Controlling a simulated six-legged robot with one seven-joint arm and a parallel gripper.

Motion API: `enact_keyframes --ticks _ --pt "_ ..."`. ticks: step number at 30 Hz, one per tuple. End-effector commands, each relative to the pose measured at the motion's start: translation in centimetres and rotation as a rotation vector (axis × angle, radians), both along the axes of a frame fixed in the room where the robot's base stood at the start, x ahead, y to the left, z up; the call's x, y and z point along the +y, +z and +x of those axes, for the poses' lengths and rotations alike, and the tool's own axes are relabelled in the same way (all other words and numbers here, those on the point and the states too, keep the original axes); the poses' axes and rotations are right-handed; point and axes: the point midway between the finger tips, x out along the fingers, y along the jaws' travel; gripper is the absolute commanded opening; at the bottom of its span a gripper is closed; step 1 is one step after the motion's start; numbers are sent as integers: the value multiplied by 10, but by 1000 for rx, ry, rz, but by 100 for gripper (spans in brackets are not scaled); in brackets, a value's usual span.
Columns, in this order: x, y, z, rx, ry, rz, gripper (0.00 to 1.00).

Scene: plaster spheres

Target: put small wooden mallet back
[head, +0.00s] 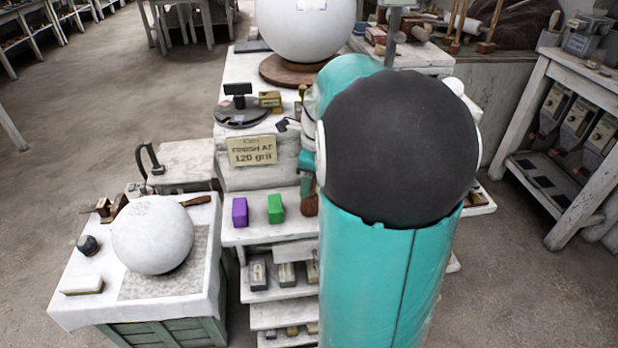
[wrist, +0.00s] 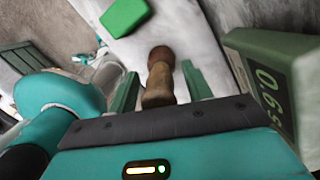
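A brown wooden piece, which I take for the small wooden mallet (wrist: 158,82), lies between the two green fingers of my gripper (wrist: 161,68) in the wrist view. A gap shows on each side of it, so the fingers are open around it and not closed on it. In the head view a brown wooden thing (head: 310,204) shows on the white shelf (head: 256,233) just below my gripper (head: 306,185), right of a green block (head: 275,208). My own arm hides part of it there.
The green block (wrist: 123,16) is close by in the wrist view, and a green box with numerals (wrist: 270,75) stands at right. A purple block (head: 240,212) shares the shelf. A sign (head: 252,150) stands behind. A white sphere (head: 152,235) sits on the left table.

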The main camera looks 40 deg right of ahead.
Motion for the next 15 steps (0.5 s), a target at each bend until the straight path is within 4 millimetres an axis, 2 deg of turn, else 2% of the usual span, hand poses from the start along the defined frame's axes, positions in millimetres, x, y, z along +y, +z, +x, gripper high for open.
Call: enact_keyframes --ticks 4,8,15 --pt "0 3 0 -1 0 -2 50" --pt "-1 17 -1 -2 0 -2 50" --pt "-5 67 -7 -4 -1 -3 50"
